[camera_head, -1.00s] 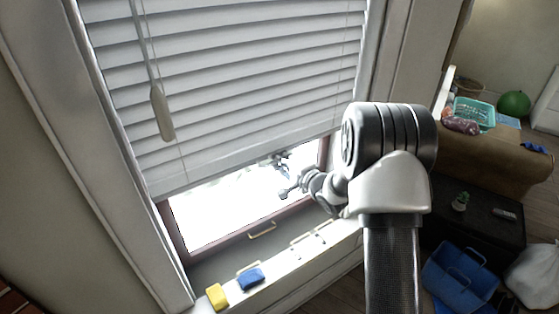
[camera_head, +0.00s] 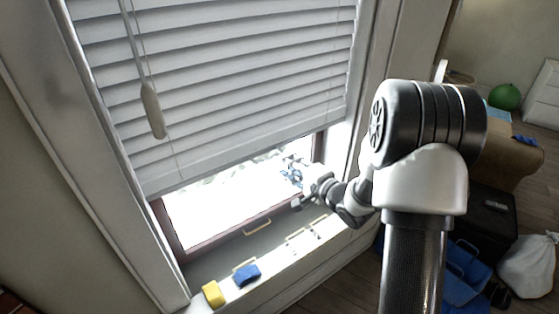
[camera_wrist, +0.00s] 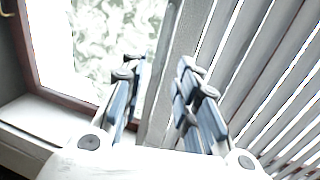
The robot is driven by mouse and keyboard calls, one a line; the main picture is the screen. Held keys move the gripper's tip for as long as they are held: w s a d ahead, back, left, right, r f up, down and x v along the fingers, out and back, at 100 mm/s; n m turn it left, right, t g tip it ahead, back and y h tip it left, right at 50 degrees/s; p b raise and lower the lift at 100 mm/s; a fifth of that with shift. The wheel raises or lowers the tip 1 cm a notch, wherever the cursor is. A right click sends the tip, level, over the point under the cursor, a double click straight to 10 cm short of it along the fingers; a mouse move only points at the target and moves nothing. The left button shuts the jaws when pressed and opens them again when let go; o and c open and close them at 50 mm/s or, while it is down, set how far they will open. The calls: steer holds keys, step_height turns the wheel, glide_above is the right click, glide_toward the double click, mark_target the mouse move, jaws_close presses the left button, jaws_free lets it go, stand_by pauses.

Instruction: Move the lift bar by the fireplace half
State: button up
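The lift bar appears to be the pale bottom rail (camera_head: 230,163) of a white slatted blind that is partly lowered over a window. It slants up to the right in the head view. In the wrist view the rail (camera_wrist: 172,75) runs steeply through the gap between my fingers, apparently beyond the tips; I cannot tell if it touches them. My gripper (camera_head: 292,172) is near the rail's right part in the head view, against the bright glass. In the wrist view my gripper (camera_wrist: 160,78) is open, with two blue-grey fingers apart and nothing gripped.
A yellow block (camera_head: 213,294) and a blue sponge-like block (camera_head: 246,274) lie on the white sill. Gold handles (camera_head: 257,227) show below the glass. A tilt wand (camera_head: 152,110) hangs before the slats. A blue bin (camera_head: 466,270) and white bag (camera_head: 527,265) stand at right.

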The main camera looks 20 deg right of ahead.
steer(key=shift+v, duration=1.55)
steer(key=s+d+r+n+g+h+b, duration=0.1)
steer(key=s+r+n+g+h+b, duration=0.25)
steer(key=s+n+h+b, duration=0.45)
steer(key=s+a+f+n+g+y+b, duration=0.1)
steer(key=s+a+f+n+g, duration=0.1)
steer(key=s, duration=0.6)
steer(key=s+a+f+n+g+b, duration=0.1)
steer(key=s+a, duration=0.3)
steer(key=s, duration=0.5)
steer(key=s+a+f+n+g+y+b, duration=0.1)
steer(key=s+a+f+n+g+b, duration=0.1)
steer(key=s, duration=0.7)
steer(key=shift+a+f+n+g+y, duration=0.3)
steer(key=shift+a+f+n+g, duration=0.2)
steer(key=shift+g, duration=0.25)
steer(key=shift+o, duration=0.4)
steer(key=shift+d+r, duration=0.1)
